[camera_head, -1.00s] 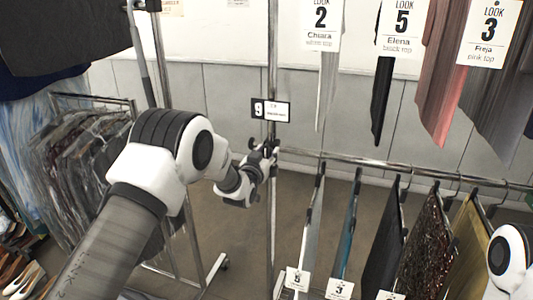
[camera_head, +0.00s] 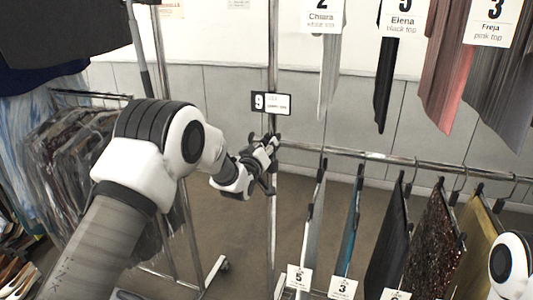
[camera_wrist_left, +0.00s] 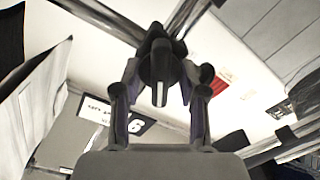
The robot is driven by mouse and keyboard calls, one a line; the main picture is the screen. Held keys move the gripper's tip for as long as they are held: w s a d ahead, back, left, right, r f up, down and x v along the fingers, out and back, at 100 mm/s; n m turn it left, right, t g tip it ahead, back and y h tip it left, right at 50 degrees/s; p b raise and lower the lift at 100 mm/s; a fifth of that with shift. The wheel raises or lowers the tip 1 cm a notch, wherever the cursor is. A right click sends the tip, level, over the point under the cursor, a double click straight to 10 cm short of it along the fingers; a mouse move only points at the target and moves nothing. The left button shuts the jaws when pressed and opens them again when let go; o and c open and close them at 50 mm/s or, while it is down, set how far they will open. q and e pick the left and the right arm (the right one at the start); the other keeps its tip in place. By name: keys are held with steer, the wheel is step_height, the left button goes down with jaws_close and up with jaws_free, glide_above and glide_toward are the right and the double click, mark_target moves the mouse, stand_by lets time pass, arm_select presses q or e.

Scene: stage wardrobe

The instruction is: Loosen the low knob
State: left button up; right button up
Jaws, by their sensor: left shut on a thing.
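The low knob (camera_wrist_left: 160,58) is dark and sits on the metal upright of the rack, where the horizontal rail joins it. In the left wrist view it lies between the fingers of my left gripper (camera_wrist_left: 158,82), which is shut on it. The gripper hides most of the knob there. My right gripper is out of view; only a white part of my right arm shows at the right edge.
The horizontal rail (camera_head: 345,153) runs right from the joint, with several garments and numbered tags hanging from it. More garments with LOOK cards hang above. A second rack of bagged clothes (camera_head: 75,150) stands at left. The floor (camera_head: 235,240) left of the upright is clear.

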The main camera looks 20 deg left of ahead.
arm_select(q)
steer(key=n+b, duration=0.1)
steer(key=n, duration=0.1)
steer(key=n+b, duration=0.1)
steer(key=n, duration=0.1)
steer(key=n+b, duration=0.1)
steer(key=n, duration=0.1)
steer(key=shift+a+f, duration=0.15)
steer(key=shift+f, duration=0.1)
steer(key=n+b, duration=0.1)
steer(key=n, duration=0.4)
steer(key=shift+n+b, duration=0.3)
steer(key=shift+f, duration=0.1)
steer(key=o, duration=1.1)
steer(key=s, duration=1.2)
steer(key=shift+a, duration=0.25)
